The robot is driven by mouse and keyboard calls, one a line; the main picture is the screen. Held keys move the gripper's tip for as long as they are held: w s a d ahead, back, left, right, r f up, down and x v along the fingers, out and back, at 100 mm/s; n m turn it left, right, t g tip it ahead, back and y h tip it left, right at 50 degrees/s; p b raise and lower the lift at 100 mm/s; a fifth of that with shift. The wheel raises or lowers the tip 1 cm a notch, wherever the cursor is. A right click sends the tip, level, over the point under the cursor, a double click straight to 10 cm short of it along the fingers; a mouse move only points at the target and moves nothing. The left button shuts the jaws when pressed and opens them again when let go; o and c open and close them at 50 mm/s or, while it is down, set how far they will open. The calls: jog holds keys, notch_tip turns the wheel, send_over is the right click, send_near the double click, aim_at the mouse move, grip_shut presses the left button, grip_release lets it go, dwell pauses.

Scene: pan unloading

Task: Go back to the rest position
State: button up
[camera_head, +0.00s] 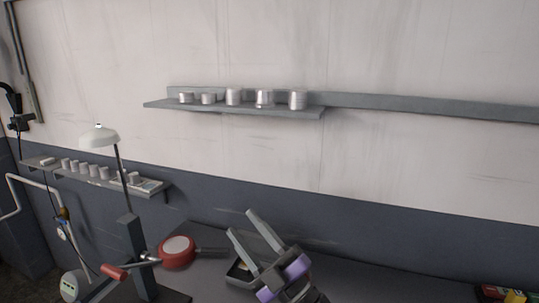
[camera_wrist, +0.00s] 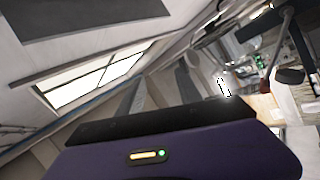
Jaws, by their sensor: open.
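My gripper (camera_head: 255,234) is at the bottom middle of the head view, its two long grey fingers spread apart and pointing up and to the left. Nothing is between the fingers. In the wrist view the purple gripper body (camera_wrist: 170,155) fills the bottom, and the view beyond shows the room and windows, tilted. A red pan (camera_head: 177,251) with a pale inside and a dark handle is to the left of my gripper, apart from it.
A dark tray (camera_head: 240,273) lies partly hidden behind my gripper on the grey table (camera_head: 385,285). A lamp (camera_head: 99,137) and a red-handled stand (camera_head: 115,271) are at the left. Wall shelves (camera_head: 230,108) (camera_head: 100,182) hold several metal cans. Coloured boxes (camera_head: 505,294) are at the lower right.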

jog(key=s+d+f+m+t+h, duration=0.3)
jog(key=s+d+f+m+h, duration=0.3)
jog(key=s+d+m+h, duration=0.3)
jog(key=s+d+f+m+t+h, duration=0.2)
jog(key=s+d+f+m+h, duration=0.55)
jog(key=s+m, duration=0.4)
jog(key=s+d+f+g, duration=0.2)
jog(key=s, duration=0.6)
jog(key=s+d+f+g+h+b, duration=0.1)
jog(key=s+d+f+g, duration=0.1)
jog(key=s, duration=0.6)
jog(key=s+d+f+g+h, duration=0.1)
jog(key=s+d, duration=0.3)
jog(key=s, duration=0.4)
jog(key=shift+s+f+m+g, duration=0.35)
jog(key=shift+f+g, duration=0.35)
jog(key=shift+f, duration=0.15)
